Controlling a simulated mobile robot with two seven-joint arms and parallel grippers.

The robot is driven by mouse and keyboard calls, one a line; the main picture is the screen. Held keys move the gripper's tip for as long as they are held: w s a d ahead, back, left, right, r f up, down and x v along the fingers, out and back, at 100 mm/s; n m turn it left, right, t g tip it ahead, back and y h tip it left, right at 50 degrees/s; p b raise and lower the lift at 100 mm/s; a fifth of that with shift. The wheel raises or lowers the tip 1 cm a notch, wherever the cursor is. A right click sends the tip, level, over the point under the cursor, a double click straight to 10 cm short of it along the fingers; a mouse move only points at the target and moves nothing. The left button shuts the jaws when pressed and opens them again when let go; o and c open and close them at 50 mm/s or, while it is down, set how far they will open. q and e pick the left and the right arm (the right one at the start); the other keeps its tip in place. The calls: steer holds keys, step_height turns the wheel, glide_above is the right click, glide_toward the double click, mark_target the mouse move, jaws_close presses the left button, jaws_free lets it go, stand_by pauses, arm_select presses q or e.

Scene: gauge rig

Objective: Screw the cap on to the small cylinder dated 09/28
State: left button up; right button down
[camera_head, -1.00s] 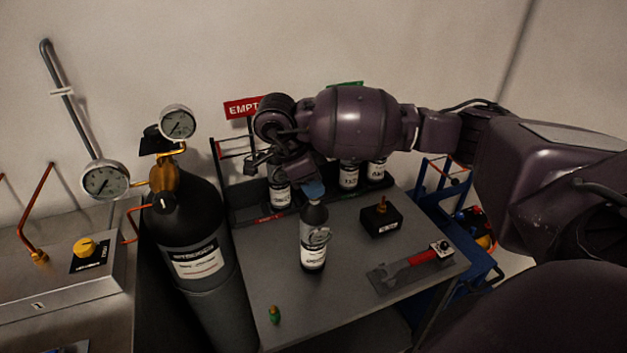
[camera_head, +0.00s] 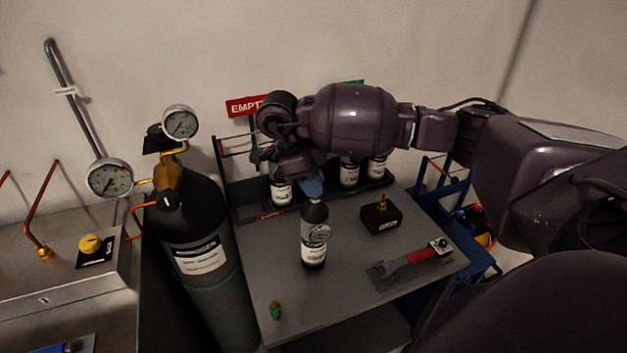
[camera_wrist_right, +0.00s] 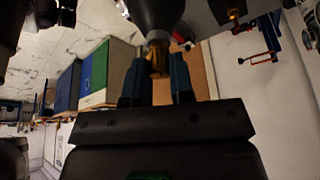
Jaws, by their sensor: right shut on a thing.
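A small dark cylinder (camera_head: 314,218) stands upright on the grey table, with a white label and a round tag (camera_head: 320,233). The date on it is too small to read. My right gripper (camera_head: 312,187) is at its top, blue fingertips pointing down. In the right wrist view my right gripper (camera_wrist_right: 157,75) has its blue fingers on either side of a brass fitting (camera_wrist_right: 158,52) at the neck of the grey cylinder (camera_wrist_right: 155,14). It is shut on that fitting. A small green and orange piece (camera_head: 276,310), possibly a cap, stands near the table's front edge. My left gripper is out of view.
A large dark cylinder (camera_head: 207,285) with gauges stands left of the table. Several small cylinders (camera_head: 349,172) stand in a rack behind, by a red EMPTY sign (camera_head: 243,106). A black box (camera_head: 381,218) and a red-handled tool (camera_head: 420,257) lie to the right. The front middle is clear.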

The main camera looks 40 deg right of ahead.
steer(key=shift+s+f+m+g, duration=0.1)
steer(key=shift+f+m+g, duration=0.15)
steer(key=shift+m, duration=0.45)
steer(key=c, duration=0.6)
jaws_free()
steer(key=shift+r, duration=0.2)
steer(key=p+v, duration=0.1)
steer(key=v, duration=1)
steer(key=shift+d, duration=0.2)
steer(key=shift+f, duration=0.1)
